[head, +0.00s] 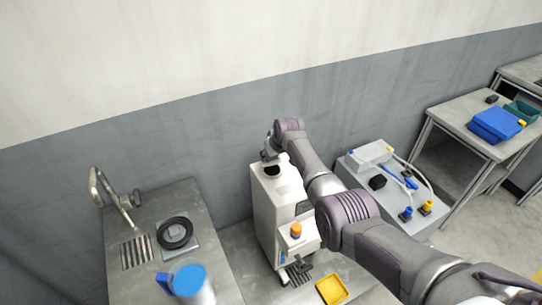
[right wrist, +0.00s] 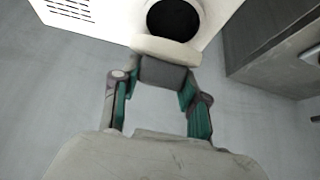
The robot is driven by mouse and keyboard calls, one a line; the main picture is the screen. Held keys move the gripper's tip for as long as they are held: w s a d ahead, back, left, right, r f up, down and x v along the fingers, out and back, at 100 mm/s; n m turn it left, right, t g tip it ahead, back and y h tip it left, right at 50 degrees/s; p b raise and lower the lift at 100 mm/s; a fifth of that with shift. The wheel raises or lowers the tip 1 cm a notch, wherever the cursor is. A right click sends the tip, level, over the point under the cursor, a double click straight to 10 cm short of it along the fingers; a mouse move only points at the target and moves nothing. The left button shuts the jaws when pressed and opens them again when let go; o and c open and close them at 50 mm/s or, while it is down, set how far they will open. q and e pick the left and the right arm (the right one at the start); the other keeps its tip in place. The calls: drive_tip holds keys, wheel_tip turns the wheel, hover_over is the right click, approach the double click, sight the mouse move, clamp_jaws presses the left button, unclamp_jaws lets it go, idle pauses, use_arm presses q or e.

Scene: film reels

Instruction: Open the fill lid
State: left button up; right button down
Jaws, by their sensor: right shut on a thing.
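The white machine (head: 272,215) stands on the grey bench, with a dark round fill opening (head: 272,171) in its top. In the right wrist view the opening (right wrist: 173,18) is uncovered. The fill lid (right wrist: 165,50) shows there as a pale rounded edge beside the opening, tilted up from it. My right gripper (right wrist: 160,80) is shut on the lid's dark grey tab (right wrist: 162,72). In the head view my right gripper (head: 269,155) is just behind the opening, small and partly hidden by my arm. My left gripper is not in view.
An orange knob (head: 296,230) is on the machine's front, with a yellow tray (head: 331,290) nearby.

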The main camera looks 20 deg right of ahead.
drive_tip(key=c, duration=0.6)
unclamp_jaws()
drive_tip(key=shift+o, duration=0.2)
drive_tip(key=v, duration=1.2)
drive_tip(key=shift+f, duration=0.1)
